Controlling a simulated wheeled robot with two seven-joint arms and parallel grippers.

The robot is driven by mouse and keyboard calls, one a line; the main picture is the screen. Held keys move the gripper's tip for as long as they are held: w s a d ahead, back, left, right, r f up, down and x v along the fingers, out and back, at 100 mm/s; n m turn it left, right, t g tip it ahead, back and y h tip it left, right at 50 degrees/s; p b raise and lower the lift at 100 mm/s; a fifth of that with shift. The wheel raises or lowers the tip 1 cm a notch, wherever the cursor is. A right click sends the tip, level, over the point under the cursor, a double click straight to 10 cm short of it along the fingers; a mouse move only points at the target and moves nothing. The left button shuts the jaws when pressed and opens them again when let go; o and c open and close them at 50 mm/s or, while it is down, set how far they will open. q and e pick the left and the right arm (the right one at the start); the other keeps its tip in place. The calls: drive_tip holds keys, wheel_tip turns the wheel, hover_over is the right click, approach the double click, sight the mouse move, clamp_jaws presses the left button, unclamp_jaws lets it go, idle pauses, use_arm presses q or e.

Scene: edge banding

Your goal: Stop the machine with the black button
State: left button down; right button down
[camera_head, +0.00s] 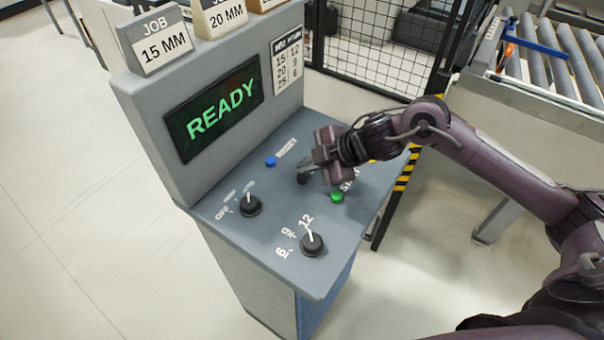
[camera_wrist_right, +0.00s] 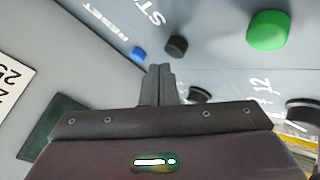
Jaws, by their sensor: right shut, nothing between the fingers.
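The black button (camera_wrist_right: 176,46) stands on the sloped grey panel (camera_head: 225,230), between the blue RESET button (camera_wrist_right: 138,54) and the large green button (camera_wrist_right: 268,30). My right gripper (camera_wrist_right: 160,72) is shut and empty. Its fingertips are just short of the black button in the right wrist view; I cannot tell whether they touch it. The screen (camera_head: 215,107) reads READY in green. My left gripper is not in view.
Two black knobs sit nearer on the panel: the left knob (camera_head: 250,206) and the 6-9-12 knob (camera_head: 312,244). Job cards, one reading 15 MM (camera_head: 160,45), stand on top of the console. A mesh fence (camera_head: 375,40) and roller conveyor (camera_head: 560,60) are behind.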

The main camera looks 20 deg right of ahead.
sight(307, 178)
drive_tip(key=shift+r, duration=0.1)
wheel_tip(307, 178, up, 5)
drive_tip(key=p, duration=0.5)
idle(0.7)
